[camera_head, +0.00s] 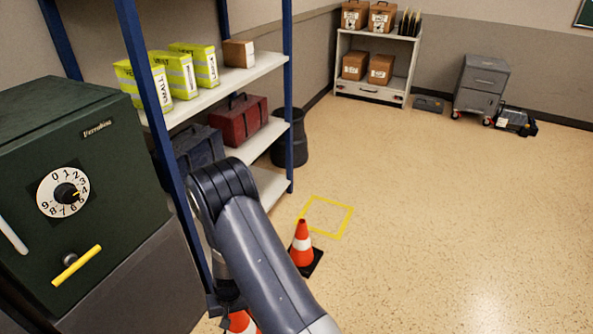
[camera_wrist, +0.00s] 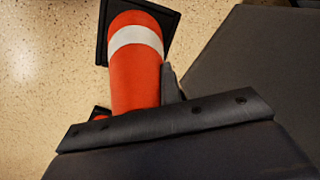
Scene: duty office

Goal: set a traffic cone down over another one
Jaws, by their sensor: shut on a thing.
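My gripper (camera_head: 226,305) hangs low at the bottom of the head view, beside the safe, and is shut on an orange cone. Only the upper part of this held cone (camera_head: 239,321) shows there, cut off by the frame edge. In the wrist view the held cone (camera_wrist: 135,72) shows its white band and black square base, with a dark finger against its side. A second orange cone (camera_head: 302,246) with a white band and black base stands upright on the floor, to the right of my arm and apart from the gripper.
A yellow taped square (camera_head: 341,229) lies on the floor just behind the standing cone. A blue-post shelf (camera_head: 272,185) and a green safe (camera_head: 60,190) stand close on the left. A dark bin (camera_head: 292,140) is behind the shelf. The floor to the right is clear.

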